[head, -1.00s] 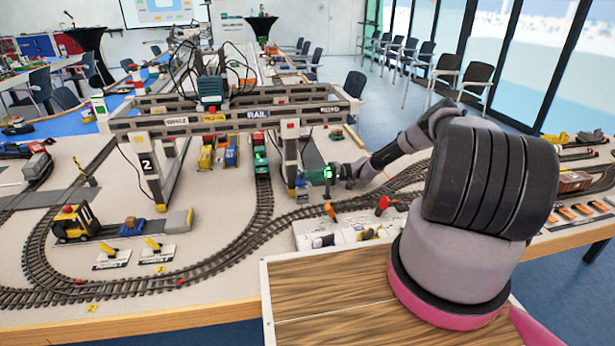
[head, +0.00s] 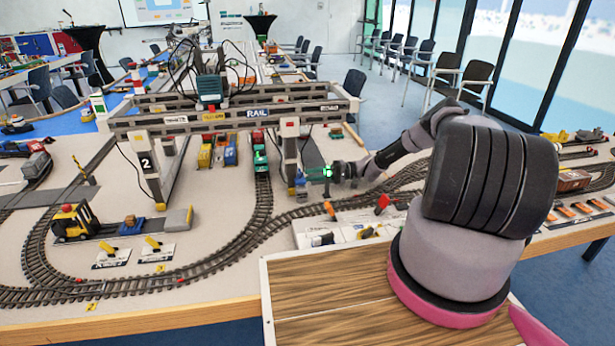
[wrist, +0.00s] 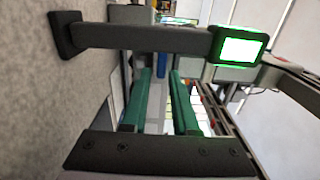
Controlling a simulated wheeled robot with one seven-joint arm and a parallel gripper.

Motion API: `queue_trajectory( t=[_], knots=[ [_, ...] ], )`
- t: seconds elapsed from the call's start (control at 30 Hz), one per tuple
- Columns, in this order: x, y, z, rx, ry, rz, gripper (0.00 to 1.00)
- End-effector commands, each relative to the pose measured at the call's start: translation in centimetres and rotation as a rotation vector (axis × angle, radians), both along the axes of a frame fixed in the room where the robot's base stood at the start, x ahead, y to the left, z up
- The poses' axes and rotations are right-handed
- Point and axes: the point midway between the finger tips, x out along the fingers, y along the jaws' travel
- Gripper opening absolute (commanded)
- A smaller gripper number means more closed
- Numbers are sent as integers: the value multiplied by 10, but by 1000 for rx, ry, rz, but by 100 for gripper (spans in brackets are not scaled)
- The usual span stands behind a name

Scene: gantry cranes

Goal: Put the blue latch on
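The blue latch (head: 300,182) appears as a small blue patch low on the right front leg of the gantry crane (head: 290,150), partly hidden by my gripper. In the wrist view a blue piece (wrist: 161,66) shows between and just past the tips of my green fingers. My gripper (head: 308,175) reaches in from the right beside that leg. In the wrist view its fingers (wrist: 161,75) stand apart, with a pale grey upright part between them. I see gaps beside it, but contact is hard to tell. The latch's exact position is too small to read.
Rail tracks (head: 240,238) curve in front of and around the crane. A white tray (head: 345,232) with small tools lies below my arm. A yellow forklift (head: 75,222) stands at the left. A green locomotive (head: 259,160) is under the crane.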

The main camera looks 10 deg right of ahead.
Motion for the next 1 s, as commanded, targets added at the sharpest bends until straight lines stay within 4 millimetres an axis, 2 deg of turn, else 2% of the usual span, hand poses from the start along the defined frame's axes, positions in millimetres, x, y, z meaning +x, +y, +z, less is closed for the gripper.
queue_trajectory(
  t=[0.2,0.4,0.6,1.0],
  knots=[
    [1,-47,0,-1,0,-4,28],
    [1,-77,0,0,0,-2,28],
    [0,-87,0,1,0,-1,28],
    [0,-87,1,0,0,1,28]
  ],
)
